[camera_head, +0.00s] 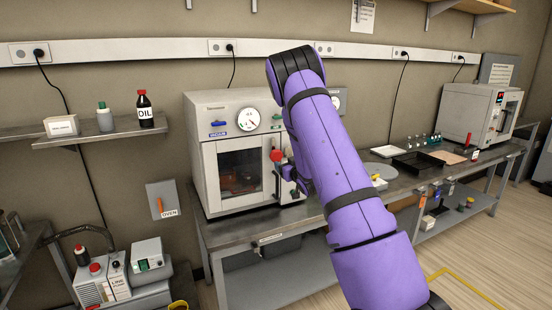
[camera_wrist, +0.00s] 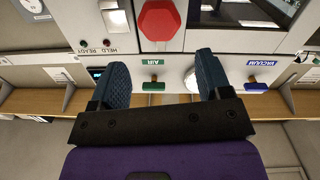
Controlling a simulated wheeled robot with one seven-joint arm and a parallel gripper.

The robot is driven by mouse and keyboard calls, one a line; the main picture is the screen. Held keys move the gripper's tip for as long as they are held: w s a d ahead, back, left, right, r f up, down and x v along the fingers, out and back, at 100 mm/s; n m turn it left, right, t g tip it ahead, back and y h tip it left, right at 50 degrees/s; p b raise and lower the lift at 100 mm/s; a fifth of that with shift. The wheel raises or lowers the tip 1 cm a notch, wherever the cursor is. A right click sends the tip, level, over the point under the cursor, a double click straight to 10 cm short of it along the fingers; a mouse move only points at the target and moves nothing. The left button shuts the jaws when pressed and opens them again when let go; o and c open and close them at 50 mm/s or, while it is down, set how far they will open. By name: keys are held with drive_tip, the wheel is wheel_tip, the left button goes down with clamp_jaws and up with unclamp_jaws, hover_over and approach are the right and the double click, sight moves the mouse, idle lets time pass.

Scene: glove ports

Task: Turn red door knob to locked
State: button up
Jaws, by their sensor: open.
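The white oven cabinet (camera_head: 205,120) stands on the metal bench, with its windowed door (camera_head: 240,170) shut. The red door knob (camera_head: 276,155) is at the door's right edge. In the wrist view the red knob (camera_wrist: 160,20) is a large six-sided shape, beyond my fingertips and roughly centred between them. My gripper (camera_wrist: 161,62) is open and empty, its two dark fingers spread apart, not touching the knob. In the head view my gripper (camera_head: 291,178) is beside the knob at the cabinet's front, partly hidden by my purple arm.
The oven front carries a dial (camera_head: 248,119), a blue handle (camera_head: 219,123) and, in the wrist view, a green AIR handle (camera_wrist: 152,62). A black tray (camera_head: 418,163) lies to the right on the bench. A shelf with bottles (camera_head: 145,108) is at the left.

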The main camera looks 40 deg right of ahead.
sight(278, 158)
drive_tip(key=x, duration=1)
drive_tip(key=shift+w+d+f, duration=0.2)
drive_tip(key=shift+w+f, duration=0.2)
drive_tip(key=c, duration=1)
